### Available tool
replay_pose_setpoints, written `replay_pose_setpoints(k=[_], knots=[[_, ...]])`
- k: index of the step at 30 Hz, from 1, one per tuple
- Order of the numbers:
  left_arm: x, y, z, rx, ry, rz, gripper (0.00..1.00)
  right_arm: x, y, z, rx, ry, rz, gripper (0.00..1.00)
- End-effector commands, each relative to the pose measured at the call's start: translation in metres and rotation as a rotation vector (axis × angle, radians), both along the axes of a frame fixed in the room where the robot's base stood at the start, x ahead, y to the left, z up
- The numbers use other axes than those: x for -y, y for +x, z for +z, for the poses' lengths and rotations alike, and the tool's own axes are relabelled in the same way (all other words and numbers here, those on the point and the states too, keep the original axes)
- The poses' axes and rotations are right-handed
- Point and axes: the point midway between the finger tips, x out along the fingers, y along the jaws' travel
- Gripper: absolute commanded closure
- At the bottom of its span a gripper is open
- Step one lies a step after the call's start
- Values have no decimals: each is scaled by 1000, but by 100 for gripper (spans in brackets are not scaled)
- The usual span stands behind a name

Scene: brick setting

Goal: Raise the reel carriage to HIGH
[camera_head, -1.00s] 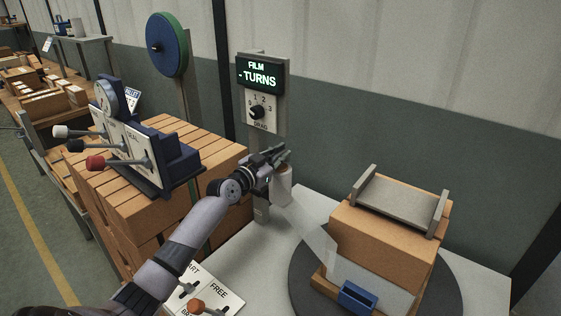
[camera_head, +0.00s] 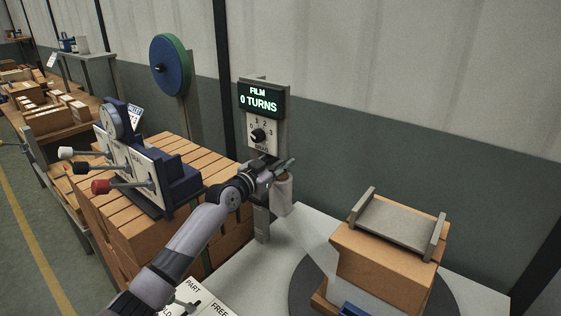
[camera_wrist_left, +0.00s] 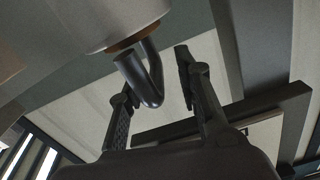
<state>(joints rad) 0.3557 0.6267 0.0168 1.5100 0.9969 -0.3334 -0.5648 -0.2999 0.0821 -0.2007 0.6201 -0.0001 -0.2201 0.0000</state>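The reel carriage's pale film roll (camera_head: 283,194) hangs beside the grey post (camera_head: 262,222), below the dial panel. My left gripper (camera_head: 282,168) is at the top of the roll, overlapping the panel's lower edge. In the left wrist view, the two fingers (camera_wrist_left: 158,92) stand apart, with a dark bent handle (camera_wrist_left: 152,85) between them under a pale round body (camera_wrist_left: 115,18). I see no firm grip on the handle. The display (camera_head: 260,100) reads FILM 0 TURNS. No HIGH mark is legible. My right gripper is out of view.
A brick stack with a grey channel tray (camera_head: 395,222) stands on a dark turntable (camera_head: 300,290) at right. A lever console (camera_head: 135,165) sits on stacked bricks (camera_head: 195,150) at left. A PART/FREE plate (camera_head: 208,302) lies near my forearm.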

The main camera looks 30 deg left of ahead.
Motion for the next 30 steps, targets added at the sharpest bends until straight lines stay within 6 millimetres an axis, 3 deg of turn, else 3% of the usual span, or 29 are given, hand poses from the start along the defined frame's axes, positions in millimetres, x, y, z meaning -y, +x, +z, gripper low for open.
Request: replay_pose_setpoints(k=[7,11,24,30], knots=[[1,-2,-2,-4,-1,-1,69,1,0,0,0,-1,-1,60],[-1,-12,-4,-6,1,-1,69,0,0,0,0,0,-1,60],[-6,-93,-3,-6,2,-3,69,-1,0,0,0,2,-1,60],[-8,-114,-3,-4,0,-1,69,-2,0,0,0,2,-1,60]])
